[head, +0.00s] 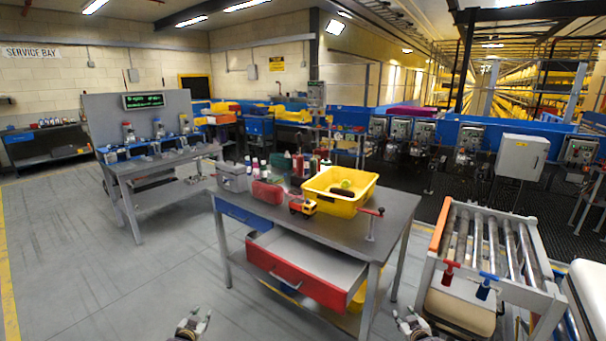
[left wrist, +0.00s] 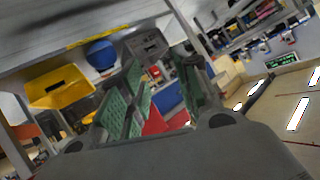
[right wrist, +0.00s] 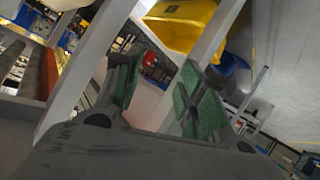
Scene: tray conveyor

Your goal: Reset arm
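My left gripper (head: 194,322) is at the bottom edge of the head view, left of centre, in front of the table. Its fingers stand apart with nothing between them. In the left wrist view its green-padded fingers (left wrist: 160,95) also show a gap. My right gripper (head: 411,321) is at the bottom edge, right of centre, near the table's right front leg. Its fingers are apart and empty, and they also show spread in the right wrist view (right wrist: 160,95). Most of both arms is out of the head view.
The grey worktable (head: 333,243) ahead has an open red-fronted drawer (head: 297,277) jutting toward me. On it are a yellow bin (head: 340,205), a toy truck (head: 303,206) and bottles. A roller conveyor (head: 495,245) stands at right. The floor (head: 75,270) at left is clear.

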